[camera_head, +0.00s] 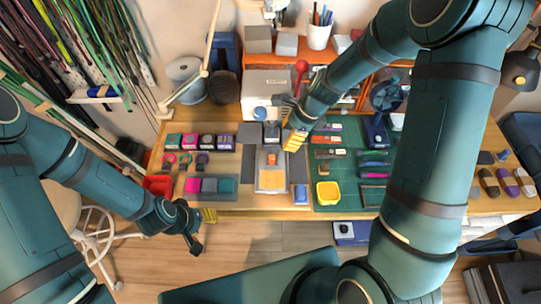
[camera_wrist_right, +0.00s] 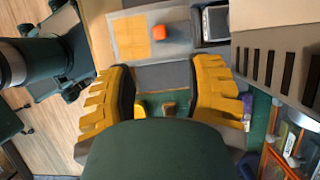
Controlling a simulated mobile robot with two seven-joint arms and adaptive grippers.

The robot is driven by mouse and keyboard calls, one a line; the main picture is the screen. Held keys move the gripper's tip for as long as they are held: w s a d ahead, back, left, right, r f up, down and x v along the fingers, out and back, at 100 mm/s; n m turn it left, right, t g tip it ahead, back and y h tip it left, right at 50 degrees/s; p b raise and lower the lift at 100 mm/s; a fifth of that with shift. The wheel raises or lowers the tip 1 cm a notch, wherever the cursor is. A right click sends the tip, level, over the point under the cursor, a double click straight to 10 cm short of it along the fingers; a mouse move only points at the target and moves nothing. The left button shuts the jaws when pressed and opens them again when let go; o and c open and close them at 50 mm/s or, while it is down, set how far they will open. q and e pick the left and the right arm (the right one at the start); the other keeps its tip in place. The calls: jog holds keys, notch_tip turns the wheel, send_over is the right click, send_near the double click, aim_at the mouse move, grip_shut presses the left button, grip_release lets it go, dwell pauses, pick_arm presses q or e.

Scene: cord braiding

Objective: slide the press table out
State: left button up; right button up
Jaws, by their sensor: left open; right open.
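What looks like the press table is a pale grey plate (camera_head: 262,188) on the workbench, in front of a white boxy machine (camera_head: 262,80). A yellow-orange patch and a small orange block (camera_head: 271,158) lie on it. It also shows at the top of the right wrist view (camera_wrist_right: 180,22). My right gripper (camera_head: 291,137) hangs over the bench at the plate's back right. Its yellow fingers (camera_wrist_right: 158,98) are spread, with nothing between them, and the plate lies beyond their tips. My left gripper (camera_head: 203,222) is open and empty, off the bench's front edge, left of the plate.
A green mat (camera_head: 338,140) with a yellow tray (camera_head: 328,193) and tools lies right of the plate. Several coloured blocks (camera_head: 209,185) and a red bin (camera_head: 158,185) lie to its left. My right arm covers part of the bench.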

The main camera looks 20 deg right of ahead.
aim_at(273, 157)
jog(key=b+x, duration=0.2)
jog(key=x, duration=1)
jog(key=shift+a+f+b, duration=0.1)
jog(key=shift+f+b, duration=0.2)
jog(key=shift+o, duration=0.2)
grip_shut()
